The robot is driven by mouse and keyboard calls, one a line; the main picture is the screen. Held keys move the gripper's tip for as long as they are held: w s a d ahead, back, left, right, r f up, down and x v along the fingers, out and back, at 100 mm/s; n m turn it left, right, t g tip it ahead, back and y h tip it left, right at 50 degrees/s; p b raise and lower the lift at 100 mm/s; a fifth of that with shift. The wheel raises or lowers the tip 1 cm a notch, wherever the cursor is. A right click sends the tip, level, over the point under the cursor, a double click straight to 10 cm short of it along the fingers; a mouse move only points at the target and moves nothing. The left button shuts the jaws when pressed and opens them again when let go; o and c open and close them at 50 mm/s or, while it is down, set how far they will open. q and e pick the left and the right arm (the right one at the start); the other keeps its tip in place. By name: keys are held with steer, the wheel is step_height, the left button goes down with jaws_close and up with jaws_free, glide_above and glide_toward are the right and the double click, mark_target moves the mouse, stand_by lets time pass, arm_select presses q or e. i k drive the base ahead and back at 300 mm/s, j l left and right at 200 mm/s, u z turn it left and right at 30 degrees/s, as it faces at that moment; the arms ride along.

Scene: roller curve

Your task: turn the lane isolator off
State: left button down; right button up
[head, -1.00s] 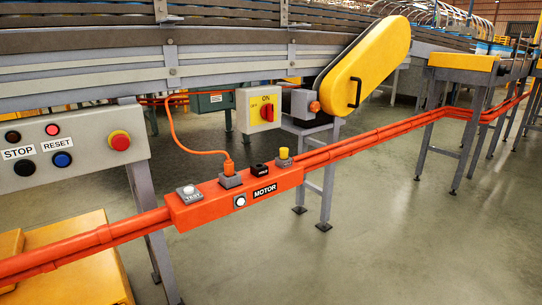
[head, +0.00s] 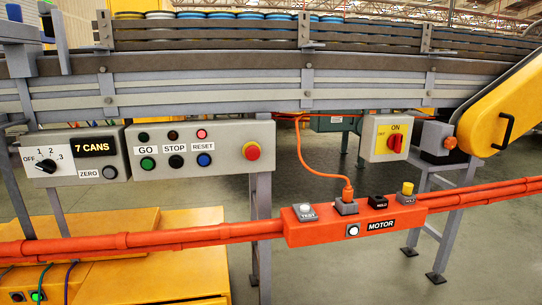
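The lane isolator (head: 388,138) is a grey box with a yellow face and a red rotary handle (head: 397,143). It hangs below the conveyor at the right of the head view. ON is marked above the handle and a small OFF to its left. The handle looks roughly upright, towards ON, though it is small in the picture. Neither of my grippers is in view, and nothing touches the isolator.
An orange rail (head: 140,239) crosses in front, carrying a MOTOR box (head: 325,231) with buttons and a plugged orange cable (head: 309,160). A button panel (head: 200,149) and a dial box (head: 75,156) are left. A yellow chain guard (head: 500,105) is right of the isolator.

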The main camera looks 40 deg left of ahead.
mark_target(395, 141)
steer(key=i+u, duration=0.2)
steer(key=i, duration=0.3)
steer(key=i+u, duration=0.25)
steer(key=i, duration=0.2)
steer(key=i+l+u, duration=0.2)
steer(key=i, duration=0.3)
